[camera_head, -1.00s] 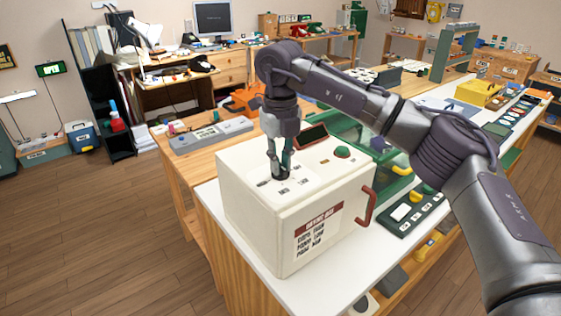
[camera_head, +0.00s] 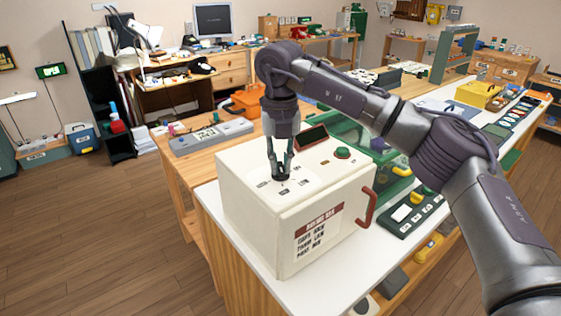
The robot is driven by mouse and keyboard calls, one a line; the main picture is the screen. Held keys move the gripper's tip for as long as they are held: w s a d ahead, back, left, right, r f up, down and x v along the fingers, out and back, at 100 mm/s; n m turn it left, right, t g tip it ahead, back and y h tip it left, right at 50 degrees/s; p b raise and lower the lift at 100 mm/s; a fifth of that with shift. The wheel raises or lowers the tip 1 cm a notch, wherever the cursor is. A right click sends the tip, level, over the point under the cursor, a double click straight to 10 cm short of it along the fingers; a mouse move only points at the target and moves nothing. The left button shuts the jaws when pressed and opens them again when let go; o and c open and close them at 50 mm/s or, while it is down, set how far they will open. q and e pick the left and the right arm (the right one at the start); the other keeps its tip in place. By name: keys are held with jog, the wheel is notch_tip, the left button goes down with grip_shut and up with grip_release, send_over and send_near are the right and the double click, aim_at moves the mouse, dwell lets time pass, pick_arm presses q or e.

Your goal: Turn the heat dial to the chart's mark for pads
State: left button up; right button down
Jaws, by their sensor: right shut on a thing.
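The heat dial (camera_head: 281,177) is a small dark knob on top of a cream box (camera_head: 245,205), with short printed labels around it. My right gripper (camera_head: 281,172) points straight down and is shut on the dial, hiding most of it. The dial's pointer cannot be made out. The chart (camera_head: 318,232) is on the front of the box, with a red-brown heading and several lines of dark text, too small to read surely. My left gripper is not in view.
The box has a red handle (camera_head: 369,206) at its front right, a green button (camera_head: 342,153) and a dark display (camera_head: 311,138) on top. It stands on a white-topped bench (camera_head: 345,262). A dark green panel (camera_head: 410,215) lies to its right.

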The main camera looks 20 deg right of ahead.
aim_at(281, 166)
jog(key=shift+r, duration=0.1)
jog(key=c, duration=1.1)
grip_release()
jog(key=shift+c, duration=0.2)
notch_tip(281, 166, up, 12)
